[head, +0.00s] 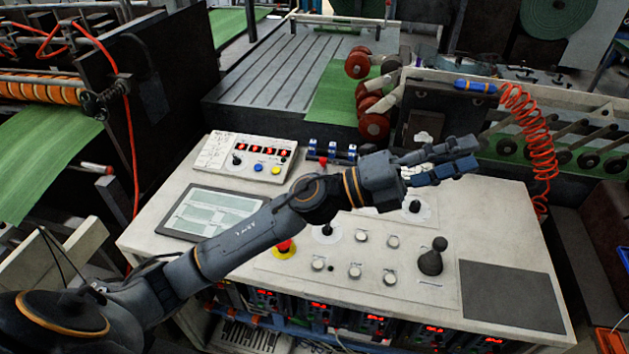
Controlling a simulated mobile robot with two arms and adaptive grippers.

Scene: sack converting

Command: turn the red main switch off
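A red knob on a yellow round plate (285,249) sits on the sloping control desk, just below my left forearm, which covers part of its surroundings. It is the only large red control I see on the desk; its turned position is too small to tell. My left gripper (474,154) is up and to the right of it, above the desk's back edge, pointing right. Its two fingers look apart with nothing between them. It is well away from the red knob and touches nothing that I can see. My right gripper is not in view.
The desk (500,230) also holds a tablet-like screen (213,212), a button box (246,157), several pale knobs, a black joystick (431,258) and a dark mat (511,295). A coiled orange hose (530,130) hangs right of my gripper. Rollers and machine frames stand behind.

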